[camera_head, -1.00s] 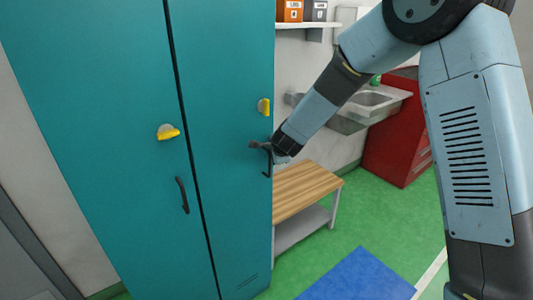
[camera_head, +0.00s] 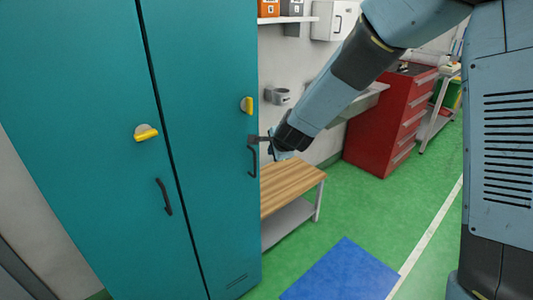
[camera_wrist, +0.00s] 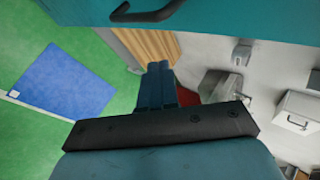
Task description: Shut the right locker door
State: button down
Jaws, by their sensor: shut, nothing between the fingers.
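The teal locker's right door (camera_head: 205,120) looks flush with the left door (camera_head: 90,110), with only a thin dark seam between them. The right door carries a yellow latch (camera_head: 247,105) and a black handle (camera_head: 252,160) near its right edge. My gripper (camera_head: 258,139) is shut and empty, its tip by the top of that handle at the door's right edge. I cannot tell if it touches. In the wrist view, my shut fingers (camera_wrist: 160,82) point below the teal door (camera_wrist: 230,22) and its black handle (camera_wrist: 148,14), apart from the handle there.
A wooden bench (camera_head: 290,185) stands just right of the locker. A blue mat (camera_head: 343,272) lies on the green floor (camera_head: 410,225). A red drawer cabinet (camera_head: 385,125) and a sink are farther back.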

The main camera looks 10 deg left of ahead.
jog(key=s+f+m+g+y, duration=0.2)
jog(key=s+f+m+g, duration=0.65)
jog(key=s+f, duration=0.55)
jog(key=m+t+y, duration=0.7)
jog(key=m+t, duration=0.5)
jog(key=m, duration=1.2)
send_near(254, 180)
jog(key=x, duration=0.7)
